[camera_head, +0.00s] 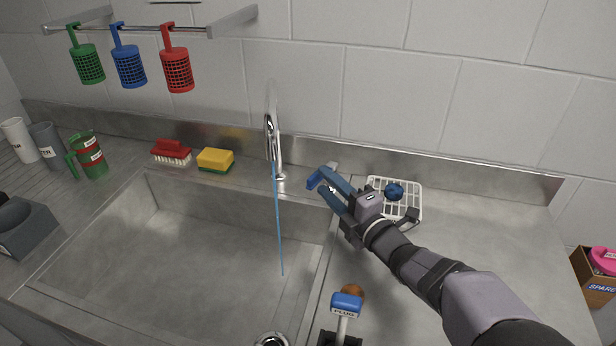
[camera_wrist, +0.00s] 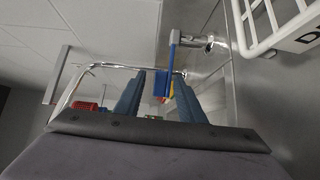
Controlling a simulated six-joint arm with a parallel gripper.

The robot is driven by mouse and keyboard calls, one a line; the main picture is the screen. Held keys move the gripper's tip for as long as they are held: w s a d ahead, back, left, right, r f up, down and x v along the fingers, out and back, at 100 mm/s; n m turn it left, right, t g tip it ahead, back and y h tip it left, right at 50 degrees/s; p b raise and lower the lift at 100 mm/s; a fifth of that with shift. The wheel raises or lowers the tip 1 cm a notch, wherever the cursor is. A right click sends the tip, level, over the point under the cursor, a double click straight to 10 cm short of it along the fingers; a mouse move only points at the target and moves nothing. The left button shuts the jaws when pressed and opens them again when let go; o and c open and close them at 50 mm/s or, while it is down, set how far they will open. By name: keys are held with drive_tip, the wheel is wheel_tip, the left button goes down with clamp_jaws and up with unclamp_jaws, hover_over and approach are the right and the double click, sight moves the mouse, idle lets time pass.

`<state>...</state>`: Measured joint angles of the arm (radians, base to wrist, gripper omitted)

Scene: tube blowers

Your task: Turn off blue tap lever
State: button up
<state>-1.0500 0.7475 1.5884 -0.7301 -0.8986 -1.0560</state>
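In the head view my gripper (camera_head: 326,186) is right of the chrome faucet (camera_head: 271,135), and a blue end of the lever (camera_head: 312,181) shows at the fingertips. A blue water stream (camera_head: 279,225) runs from the faucet into the sink.
The sink basin (camera_head: 190,240) lies left of my arm. A white wire rack (camera_head: 410,204) with a blue item stands just right of my gripper. A blue-topped plug handle (camera_head: 346,302) stands in front. A yellow sponge (camera_head: 215,158) and red brush (camera_head: 171,151) sit behind the sink.

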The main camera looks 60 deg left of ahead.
drive_tip(key=shift+s+a+f+n+g, duration=0.15)
drive_tip(key=shift+s+a+n+g, duration=0.15)
drive_tip(key=shift+s, duration=0.45)
drive_tip(key=shift+s+a+p, duration=0.15)
drive_tip(key=shift+a+p, duration=0.85)
drive_tip(key=shift+a, duration=2.65)
drive_tip(key=shift+c, duration=0.2)
clamp_jaws()
